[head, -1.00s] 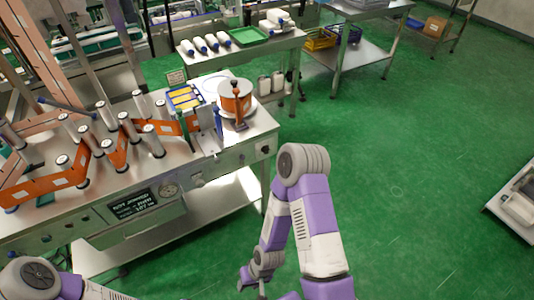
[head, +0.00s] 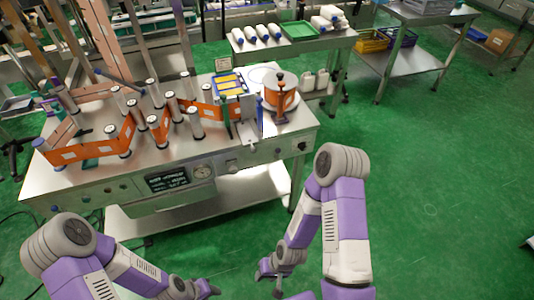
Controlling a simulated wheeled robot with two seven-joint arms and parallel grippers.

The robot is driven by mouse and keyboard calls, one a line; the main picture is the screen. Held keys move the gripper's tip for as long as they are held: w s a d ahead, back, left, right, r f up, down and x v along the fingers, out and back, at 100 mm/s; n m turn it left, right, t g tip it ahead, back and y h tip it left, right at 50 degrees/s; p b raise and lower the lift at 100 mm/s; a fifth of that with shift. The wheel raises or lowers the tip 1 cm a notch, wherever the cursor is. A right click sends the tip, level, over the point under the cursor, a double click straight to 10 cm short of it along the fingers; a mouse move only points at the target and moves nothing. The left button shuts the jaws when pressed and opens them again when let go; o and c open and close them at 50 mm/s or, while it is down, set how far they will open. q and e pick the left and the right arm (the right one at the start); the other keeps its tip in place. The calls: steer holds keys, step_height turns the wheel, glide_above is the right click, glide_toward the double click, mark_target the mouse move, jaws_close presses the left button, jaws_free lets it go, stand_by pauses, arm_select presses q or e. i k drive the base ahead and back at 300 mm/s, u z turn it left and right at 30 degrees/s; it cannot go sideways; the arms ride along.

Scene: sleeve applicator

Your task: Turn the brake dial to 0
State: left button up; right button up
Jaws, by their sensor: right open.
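The sleeve applicator's steel front panel (head: 80,198) carries a round white-faced dial (head: 201,171) to the right of a black display (head: 167,181). A small dark knob (head: 302,146) sits near the panel's right end. Which of these is the brake dial, and its setting, is too small to read. My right gripper (head: 269,276) is open, low in front of the machine, apart from the panel. My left gripper (head: 213,288) is at the bottom of the head view, also apart from the panel; its jaws are too small to judge.
The machine's top holds upright rollers with an orange web (head: 90,150) and a film reel (head: 281,94). A table behind holds a green tray (head: 300,31) and white rolls. Green floor (head: 440,190) is clear on the right.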

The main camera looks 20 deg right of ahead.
mark_target(302, 146)
steer(key=z, duration=2)
steer(key=i, duration=0.95)
steer(key=u, duration=2.45)
